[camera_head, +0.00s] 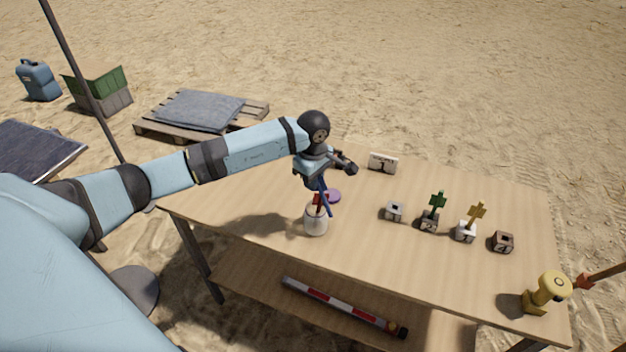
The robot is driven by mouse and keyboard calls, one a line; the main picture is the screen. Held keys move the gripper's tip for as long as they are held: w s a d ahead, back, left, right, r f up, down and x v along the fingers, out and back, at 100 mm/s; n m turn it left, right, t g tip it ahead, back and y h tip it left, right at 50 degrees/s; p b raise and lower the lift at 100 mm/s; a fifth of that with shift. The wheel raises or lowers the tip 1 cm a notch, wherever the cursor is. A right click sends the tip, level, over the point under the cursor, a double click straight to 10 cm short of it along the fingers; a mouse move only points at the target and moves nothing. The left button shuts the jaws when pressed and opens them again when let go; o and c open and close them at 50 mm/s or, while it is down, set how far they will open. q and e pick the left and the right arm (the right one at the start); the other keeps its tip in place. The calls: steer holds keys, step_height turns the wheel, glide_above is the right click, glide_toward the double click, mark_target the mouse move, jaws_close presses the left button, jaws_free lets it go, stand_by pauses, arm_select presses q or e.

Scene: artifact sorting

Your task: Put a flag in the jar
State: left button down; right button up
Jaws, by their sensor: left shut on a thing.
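A whitish jar (316,222) stands upright near the table's front left edge. A red flag (319,201) shows at its mouth. My left gripper (319,184) is just above the jar, pointing down, and is shut on a thin blue flag (326,200). The blue flag is tilted beside the red one; I cannot tell whether its lower end is inside the jar. A green flag (437,201) and a yellow flag (477,212) stand upright in small numbered blocks at the right. My right gripper is not in view.
The wooden table (245,205) has clear room at the left. A red-white pole (335,302) lies on the lower shelf.

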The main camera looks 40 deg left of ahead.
arm_select(q)
steer(key=shift+f+b, duration=0.65)
steer(key=shift+f, duration=0.25)
steer(key=shift+f, duration=0.1)
steer(key=shift+f+b, duration=1.1)
steer(key=shift+f, duration=0.15)
steer(key=shift+f, duration=0.1)
steer(key=c, duration=1.1)
jaws_free()
step_height(320, 180, up, 14)
steer(key=shift+f+b, duration=0.1)
steer(key=shift+b, duration=0.75)
